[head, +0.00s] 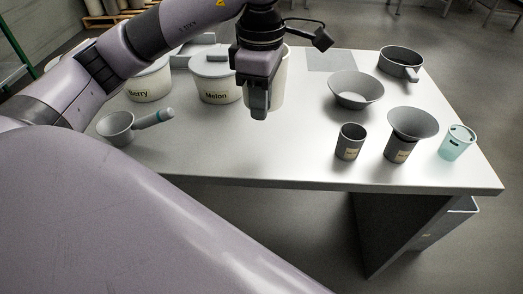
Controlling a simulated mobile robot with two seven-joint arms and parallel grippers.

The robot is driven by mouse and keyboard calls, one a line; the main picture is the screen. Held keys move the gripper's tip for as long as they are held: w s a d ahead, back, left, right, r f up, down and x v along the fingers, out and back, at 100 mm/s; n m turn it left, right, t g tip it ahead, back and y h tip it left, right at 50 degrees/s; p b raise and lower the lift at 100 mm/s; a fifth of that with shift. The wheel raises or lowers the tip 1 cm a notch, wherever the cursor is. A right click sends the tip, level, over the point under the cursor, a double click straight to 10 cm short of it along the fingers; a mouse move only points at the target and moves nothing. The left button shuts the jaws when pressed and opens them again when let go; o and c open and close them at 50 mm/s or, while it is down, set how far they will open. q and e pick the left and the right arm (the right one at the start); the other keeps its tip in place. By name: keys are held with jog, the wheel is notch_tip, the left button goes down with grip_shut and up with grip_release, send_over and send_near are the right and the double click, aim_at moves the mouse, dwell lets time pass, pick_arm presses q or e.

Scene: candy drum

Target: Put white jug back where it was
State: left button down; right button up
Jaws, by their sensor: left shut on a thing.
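My left gripper (259,108) points down over the back middle of the table. It is shut on the white jug (279,85), a pale upright vessel just behind and to the right of the fingers. The gripper and wrist hide much of the jug, including its left side. I cannot tell whether the jug's base touches the table. My right gripper is not in view.
White tubs marked Berry (148,86) and Melon (217,86) stand left of the jug. A scoop (116,128) lies at front left. Right are a grey bowl (356,90), pan (401,63), dark cup (350,142), funnel (411,124) on another cup, and teal cup (457,143). Front middle is clear.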

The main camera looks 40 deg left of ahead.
pick_arm(q)
jog(key=shift+f, duration=6.15)
jog(key=shift+f+b, duration=0.1)
jog(key=shift+b, duration=0.2)
jog(key=c, duration=1.1)
grip_release()
jog(key=shift+r, duration=0.35)
notch_tip(320, 180, up, 10)
jog(key=shift+r+p, duration=0.3)
jog(key=shift+r, duration=0.5)
